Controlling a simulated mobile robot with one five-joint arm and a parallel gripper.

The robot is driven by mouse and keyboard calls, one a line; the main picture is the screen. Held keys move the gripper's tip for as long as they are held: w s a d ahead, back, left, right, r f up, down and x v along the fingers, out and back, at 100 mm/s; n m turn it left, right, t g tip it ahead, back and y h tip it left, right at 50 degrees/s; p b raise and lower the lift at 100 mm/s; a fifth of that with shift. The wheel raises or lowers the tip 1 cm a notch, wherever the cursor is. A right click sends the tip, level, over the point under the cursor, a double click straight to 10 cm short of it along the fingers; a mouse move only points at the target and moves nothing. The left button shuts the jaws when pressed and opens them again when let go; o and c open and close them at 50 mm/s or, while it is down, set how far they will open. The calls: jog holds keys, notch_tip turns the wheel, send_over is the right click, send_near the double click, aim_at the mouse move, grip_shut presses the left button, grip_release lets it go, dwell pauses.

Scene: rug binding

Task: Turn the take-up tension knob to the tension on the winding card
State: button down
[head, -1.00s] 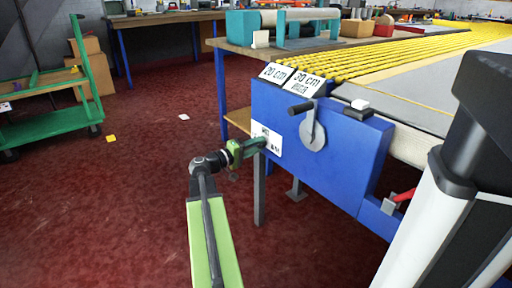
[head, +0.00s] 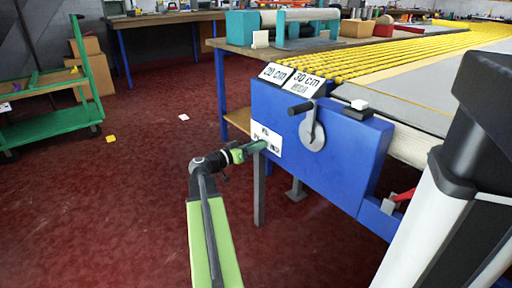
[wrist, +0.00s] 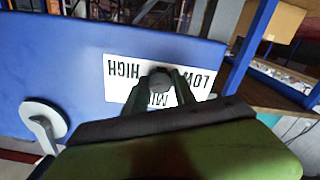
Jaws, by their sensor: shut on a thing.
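The tension knob (wrist: 160,80) is a dark round knob on a white label (wrist: 116,72) that reads HIGH, MID and LOW, upside down in the wrist view. My gripper (wrist: 160,88) is shut on the knob, a finger on each side. In the head view my gripper (head: 258,147) reaches the label (head: 266,134) on the blue end panel (head: 340,160); the knob is hidden there. The knob's pointer cannot be made out. Two white cards stand on the panel's top edge, "20 cm" (head: 276,73) and "30 cm" (head: 306,83); the smaller print under "30 cm" is unreadable.
A grey crank disc with a black handle (head: 312,132) sits on the panel right of the label. A workbench (head: 232,48) stands behind, a green cart (head: 50,125) at left.

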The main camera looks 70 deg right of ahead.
jog(key=shift+w+m, duration=0.2)
jog(key=shift+m, duration=3.4)
jog(key=c, duration=1)
grip_release()
jog(key=shift+c, duration=0.2)
jog(key=shift+s, duration=0.1)
jog(key=v, duration=1.7)
jog(key=shift+a, duration=0.25)
